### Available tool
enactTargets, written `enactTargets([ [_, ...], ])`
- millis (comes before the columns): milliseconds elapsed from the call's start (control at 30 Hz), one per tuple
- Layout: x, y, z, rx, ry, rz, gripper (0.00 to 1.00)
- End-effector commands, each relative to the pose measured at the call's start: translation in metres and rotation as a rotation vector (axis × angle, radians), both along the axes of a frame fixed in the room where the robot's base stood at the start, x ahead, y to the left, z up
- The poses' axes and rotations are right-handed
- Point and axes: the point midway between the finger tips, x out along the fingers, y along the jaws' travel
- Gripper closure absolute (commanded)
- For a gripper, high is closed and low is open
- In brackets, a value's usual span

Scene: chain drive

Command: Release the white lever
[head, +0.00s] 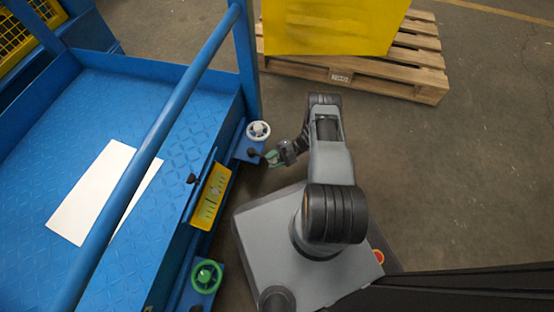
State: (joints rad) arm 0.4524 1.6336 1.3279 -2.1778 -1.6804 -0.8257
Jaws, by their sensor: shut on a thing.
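My gripper (270,157), with greenish fingertips, reaches in from the right at this handle. It is shut on the handle, just below and right of the white wheel. The exact contact between fingers and handle is small and partly hidden.
A green handwheel (207,277) sits lower on the platform's side. Between them are a yellow panel (211,196) and a black knob (192,178). A blue rail (165,125) crosses the platform. A wooden pallet (420,70) bears a yellow block (330,25). Floor at right is clear.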

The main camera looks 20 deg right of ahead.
Motion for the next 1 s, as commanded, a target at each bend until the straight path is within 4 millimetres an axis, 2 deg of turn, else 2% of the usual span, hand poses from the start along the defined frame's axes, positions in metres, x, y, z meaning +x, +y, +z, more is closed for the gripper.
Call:
enactTargets([
  [500,0.0032,0.0044,-0.0033,-0.013,-0.002,0.025,1.0],
  [533,0.0033,0.0044,-0.0033,-0.013,-0.002,0.025,0.59],
  [767,0.0025,0.0018,-0.0022,-0.009,-0.003,0.02,0.38],
  [1000,0.0021,0.0008,-0.0014,-0.007,-0.002,0.021,0.38],
])
